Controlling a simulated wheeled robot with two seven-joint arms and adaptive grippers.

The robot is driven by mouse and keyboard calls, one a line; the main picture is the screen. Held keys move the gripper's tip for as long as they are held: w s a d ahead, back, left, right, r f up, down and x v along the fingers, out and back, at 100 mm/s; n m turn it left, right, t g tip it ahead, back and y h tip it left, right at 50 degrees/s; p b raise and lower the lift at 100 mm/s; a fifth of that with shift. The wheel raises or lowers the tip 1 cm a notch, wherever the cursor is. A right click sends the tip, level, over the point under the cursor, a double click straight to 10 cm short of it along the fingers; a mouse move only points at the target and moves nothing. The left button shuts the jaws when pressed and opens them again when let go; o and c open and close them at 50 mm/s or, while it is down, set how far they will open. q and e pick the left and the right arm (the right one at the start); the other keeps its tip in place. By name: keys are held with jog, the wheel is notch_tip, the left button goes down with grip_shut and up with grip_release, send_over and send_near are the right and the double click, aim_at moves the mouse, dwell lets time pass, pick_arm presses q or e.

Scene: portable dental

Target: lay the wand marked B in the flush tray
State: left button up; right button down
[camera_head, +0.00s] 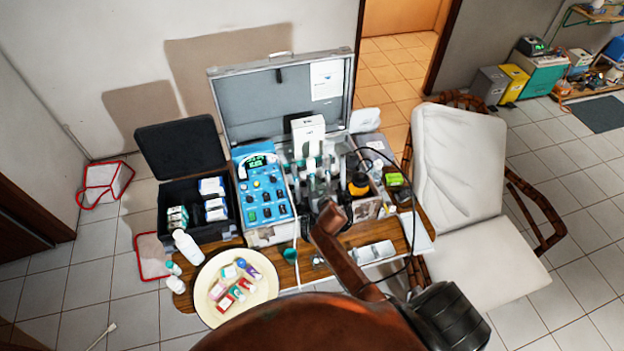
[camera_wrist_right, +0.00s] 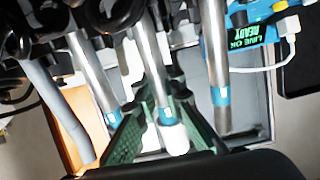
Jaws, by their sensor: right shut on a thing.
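Several silver wands with blue bands hang side by side in the right wrist view. My right gripper (camera_wrist_right: 160,102) has its green fingers on either side of the middle wand (camera_wrist_right: 150,68), which has a white tip, and is shut on it. Another wand (camera_wrist_right: 99,80) is to its left and one (camera_wrist_right: 215,50) to its right. I cannot read a letter B on any wand. In the head view my right gripper (camera_head: 324,207) is at the wand rack, largely hidden by its own arm. A pale shallow tray (camera_head: 376,252) lies at the table's front edge; whether it is the flush tray is unclear. My left gripper is out of view.
A blue control unit (camera_head: 262,188) stands left of the rack, before an open grey case (camera_head: 250,100). A round cream plate (camera_head: 215,262) with small boxes is at the front left. A black cable (camera_head: 412,205) loops right of the rack. A white chair (camera_head: 455,190) stands right.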

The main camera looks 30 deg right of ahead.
aim_at(312, 170)
jog(key=shift+w+d+r+p, duration=0.1)
jog(key=shift+w+r+p, duration=0.25)
jog(key=shift+r+p, duration=0.45)
jog(key=shift+w+d+r+p, duration=0.1)
jog(key=shift+w+r+p, duration=0.3)
jog(key=shift+r, duration=0.6)
jog(key=shift+w+d+r+p, duration=0.1)
jog(key=shift+w+r+p, duration=0.15)
jog(key=shift+r+p, duration=0.6)
jog(key=shift+a, duration=0.1)
